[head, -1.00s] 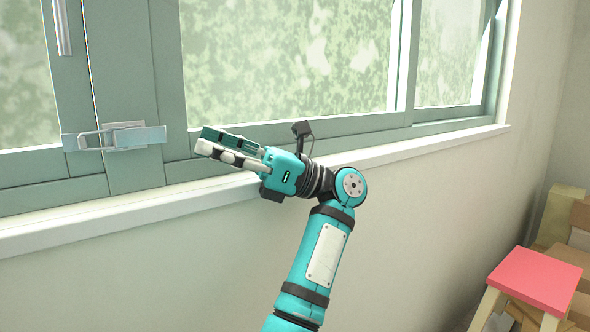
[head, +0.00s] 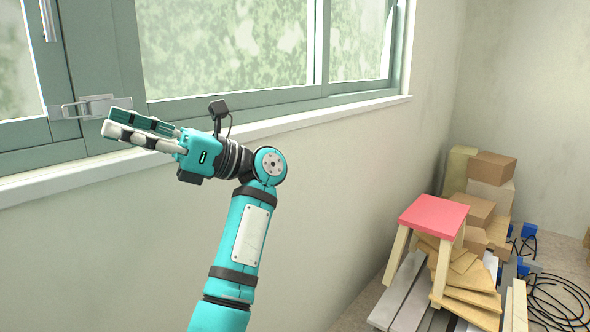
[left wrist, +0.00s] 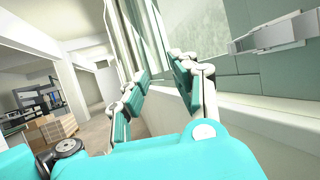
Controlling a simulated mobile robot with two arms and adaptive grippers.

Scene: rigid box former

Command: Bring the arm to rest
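My left arm, teal with black joints, rises from the bottom of the head view, bent at the elbow. Its gripper (head: 110,121) points left in front of the windowsill, below the metal window latch (head: 92,106). In the left wrist view the two fingers (left wrist: 160,72) stand apart with nothing between them. The latch also shows in the left wrist view (left wrist: 270,36), to the right of the fingers and apart from them. My right gripper is in neither view.
The green-framed window (head: 235,105) and white sill (head: 270,126) run along the wall beside my arm. A red-topped stool (head: 433,216), planks (head: 399,290), cardboard boxes (head: 490,168) and cables (head: 560,298) crowd the floor at right. In the left wrist view, stacked boxes (left wrist: 50,130) stand at left.

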